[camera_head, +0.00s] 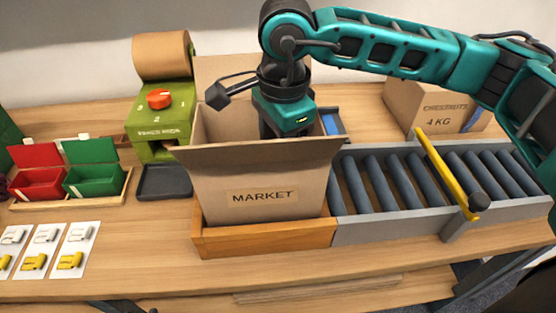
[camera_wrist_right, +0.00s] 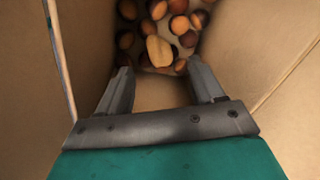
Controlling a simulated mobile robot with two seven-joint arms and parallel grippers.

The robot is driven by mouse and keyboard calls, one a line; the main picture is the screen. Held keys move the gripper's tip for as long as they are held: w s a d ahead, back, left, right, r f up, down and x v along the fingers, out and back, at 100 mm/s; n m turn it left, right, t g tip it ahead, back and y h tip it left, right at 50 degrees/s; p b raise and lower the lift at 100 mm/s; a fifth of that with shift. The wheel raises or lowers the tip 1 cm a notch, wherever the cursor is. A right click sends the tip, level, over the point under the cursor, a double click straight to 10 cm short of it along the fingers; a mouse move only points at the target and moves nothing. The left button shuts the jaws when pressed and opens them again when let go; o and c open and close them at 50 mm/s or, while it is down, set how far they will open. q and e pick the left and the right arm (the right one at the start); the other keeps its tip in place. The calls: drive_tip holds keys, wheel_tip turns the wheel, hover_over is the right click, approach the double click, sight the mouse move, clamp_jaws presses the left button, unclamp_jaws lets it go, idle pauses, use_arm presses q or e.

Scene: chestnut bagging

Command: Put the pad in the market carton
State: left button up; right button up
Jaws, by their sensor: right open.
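The market carton (camera_head: 262,185) stands open in a wooden tray (camera_head: 262,240). My right arm reaches down into it, and the front wall hides the fingers in the head view. In the right wrist view my right gripper (camera_wrist_right: 163,82) is open inside the carton. Several brown chestnuts (camera_wrist_right: 180,25) lie beyond the fingertips, with a pale tan oval piece (camera_wrist_right: 160,50) among them. A plain tan surface (camera_wrist_right: 155,95) shows between the fingers. I cannot tell whether either tan thing is the pad. My left gripper is not in view.
A green dispenser (camera_head: 150,128) with a brown paper roll (camera_head: 162,55) stands left, by a dark tray (camera_head: 163,181). Red (camera_head: 40,184) and green (camera_head: 93,180) bins are farther left. A roller conveyor (camera_head: 400,180) with a yellow bar (camera_head: 445,170) and a chestnuts carton (camera_head: 425,105) are right.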

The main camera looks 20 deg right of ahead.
drive_tip(key=r, duration=0.5)
drive_tip(key=shift+s+r, duration=0.2)
drive_tip(key=shift+r, duration=0.2)
